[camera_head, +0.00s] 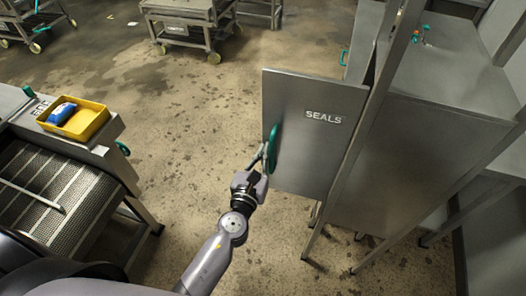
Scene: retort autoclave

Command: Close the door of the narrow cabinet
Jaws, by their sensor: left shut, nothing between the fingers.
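The narrow cabinet (417,160) is a grey metal box on legs at the right. Its grey door (310,145), marked SEALS, stands open and swung out to the left. My left gripper (268,151) is at the door's free left edge, shut and empty. A teal part overlaps the fingertips there; I cannot tell whether it is a door handle, or whether the fingers touch the door. My right gripper is out of view.
A slanted grey post (374,115) crosses in front of the cabinet. A yellow tray (80,123) with a blue item sits on a conveyor-like machine at the left. Wheeled carts (190,15) stand at the back. Wet, spotted floor between them is clear.

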